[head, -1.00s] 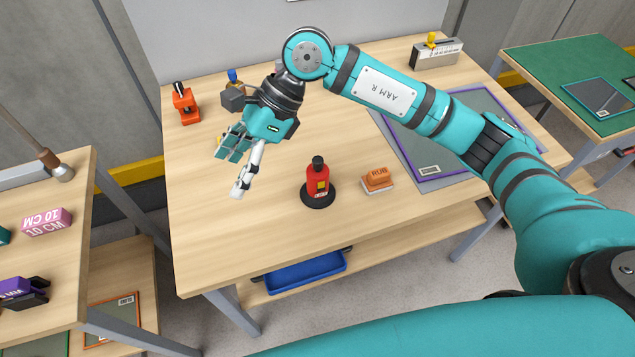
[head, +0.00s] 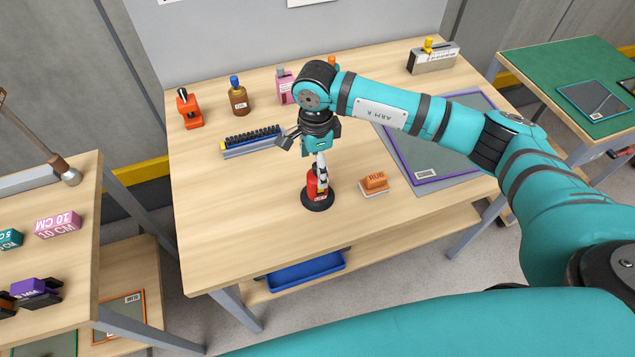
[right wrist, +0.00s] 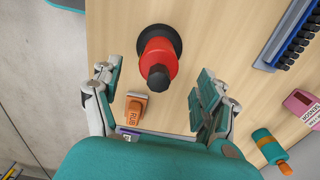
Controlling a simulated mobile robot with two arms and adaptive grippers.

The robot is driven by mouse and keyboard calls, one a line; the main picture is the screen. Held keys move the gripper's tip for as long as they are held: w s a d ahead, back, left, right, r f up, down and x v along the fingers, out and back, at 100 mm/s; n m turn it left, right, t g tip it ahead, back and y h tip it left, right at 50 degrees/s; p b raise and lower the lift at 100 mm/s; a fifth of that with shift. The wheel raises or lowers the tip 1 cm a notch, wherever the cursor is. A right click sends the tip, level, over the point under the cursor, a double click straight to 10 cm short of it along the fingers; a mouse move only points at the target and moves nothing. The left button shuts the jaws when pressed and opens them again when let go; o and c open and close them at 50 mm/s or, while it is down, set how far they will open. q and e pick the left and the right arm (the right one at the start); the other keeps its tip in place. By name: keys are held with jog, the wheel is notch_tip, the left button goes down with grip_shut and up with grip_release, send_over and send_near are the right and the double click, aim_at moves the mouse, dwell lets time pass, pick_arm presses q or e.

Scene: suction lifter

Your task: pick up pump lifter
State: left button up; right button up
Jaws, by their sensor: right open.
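The pump lifter is a red body with a black round suction base and a dark knob on top. In the head view the pump lifter (head: 313,188) stands upright on the wooden table, its top partly hidden by my right gripper (head: 318,160). In the right wrist view the pump lifter (right wrist: 158,62) is seen from above, between and beyond the fingers of my open right gripper (right wrist: 158,100). The gripper is above it, and I see no finger closed on it. My left gripper is not in view.
An orange block marked RUB (head: 374,183) lies right of the lifter. A purple-edged mat (head: 423,178) lies further right. A black-toothed rack (head: 250,141), a brown bottle (head: 239,99) and an orange tool (head: 189,110) stand behind left. The table's front left is clear.

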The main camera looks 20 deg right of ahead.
aim_at(317, 178)
notch_tip(317, 178, down, 5)
jog(key=p, duration=0.3)
jog(key=shift+s+d+f, duration=0.1)
jog(key=shift+d+f, duration=0.05)
jog(key=shift+f, duration=0.25)
jog(key=c, duration=1.4)
jog(key=shift+r, duration=0.1)
